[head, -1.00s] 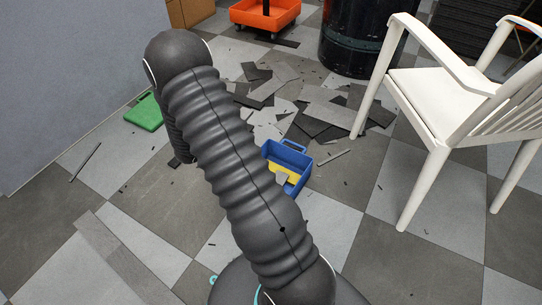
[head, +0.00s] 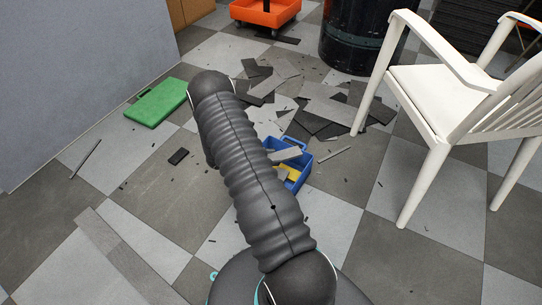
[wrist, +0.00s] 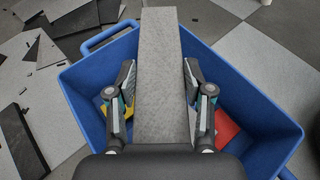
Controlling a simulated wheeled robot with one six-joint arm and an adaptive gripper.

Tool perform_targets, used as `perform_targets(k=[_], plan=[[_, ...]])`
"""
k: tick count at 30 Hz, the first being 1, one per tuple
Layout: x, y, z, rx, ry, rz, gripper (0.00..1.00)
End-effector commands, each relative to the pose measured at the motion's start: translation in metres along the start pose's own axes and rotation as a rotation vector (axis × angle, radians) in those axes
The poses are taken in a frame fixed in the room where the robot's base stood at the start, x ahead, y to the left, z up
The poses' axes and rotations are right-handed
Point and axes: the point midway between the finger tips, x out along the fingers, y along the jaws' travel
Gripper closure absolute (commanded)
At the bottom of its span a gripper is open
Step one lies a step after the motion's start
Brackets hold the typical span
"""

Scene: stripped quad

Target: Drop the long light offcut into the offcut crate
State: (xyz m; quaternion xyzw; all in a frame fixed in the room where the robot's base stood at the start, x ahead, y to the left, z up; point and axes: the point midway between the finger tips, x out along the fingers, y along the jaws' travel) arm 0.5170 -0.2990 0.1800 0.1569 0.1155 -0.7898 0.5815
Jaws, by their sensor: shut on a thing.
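The long light offcut (wrist: 160,45) is a pale grey strip held between the two fingers of my gripper (wrist: 160,78) in the wrist view. It lies over the open blue crate (wrist: 245,97), its far end passing over the crate's rim. In the head view the offcut (head: 285,153) shows at the blue crate (head: 305,168), beside my arm, which hides my gripper. Inside the crate are a yellow piece (wrist: 102,104) and a red piece (wrist: 227,128). The offcut's exact height above the crate floor is unclear.
Broken grey and dark tiles (head: 320,105) litter the floor behind the crate. A white chair (head: 435,95) stands to the right, a black drum (head: 355,45) behind. A green case (head: 157,102) lies at left by the wall.

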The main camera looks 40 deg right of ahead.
Motion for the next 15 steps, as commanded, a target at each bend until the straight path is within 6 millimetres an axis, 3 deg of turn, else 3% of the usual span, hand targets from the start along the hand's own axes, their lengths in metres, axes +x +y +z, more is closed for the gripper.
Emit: perform_targets(k=[7,15], plan=[[0.011,0.0,-0.027,-0.001,0.0,0.001,0.88],[0.014,0.001,-0.034,0.0,0.0,0.001,0.88]])
